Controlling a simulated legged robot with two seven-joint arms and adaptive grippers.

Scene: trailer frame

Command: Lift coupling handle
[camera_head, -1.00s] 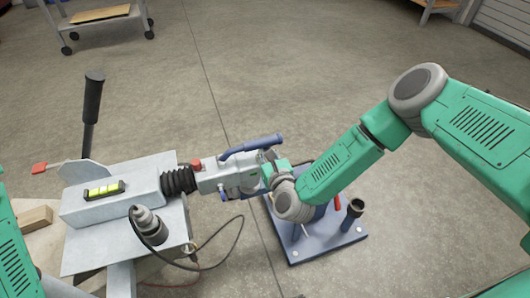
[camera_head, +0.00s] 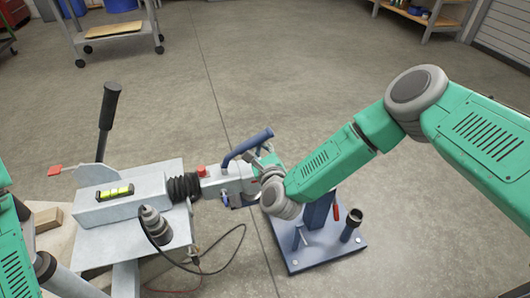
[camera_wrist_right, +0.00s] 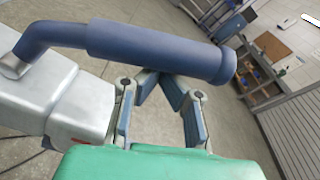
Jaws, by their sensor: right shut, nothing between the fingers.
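The coupling handle (camera_head: 247,144) is a dark blue grip on the grey coupling head (camera_head: 226,182). It tilts up toward the right in the head view. In the right wrist view the handle (camera_wrist_right: 160,50) crosses the top of the picture, joined to the grey coupling at the left. My right gripper (camera_head: 262,150) is at the handle's free right end, under it. In the wrist view the gripper's fingers (camera_wrist_right: 158,80) converge just below the handle, with their tips partly hidden behind it. Nothing shows between them. Only parts of my left arm show at the left edge; its gripper is out of view.
A blue stand (camera_head: 325,248) with a post and short tube is below my right arm. The trailer frame (camera_head: 165,178) carries a level (camera_head: 114,192), a black lever (camera_head: 108,118) and a cable. A cart (camera_head: 115,30) stands at the back; the floor between is clear.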

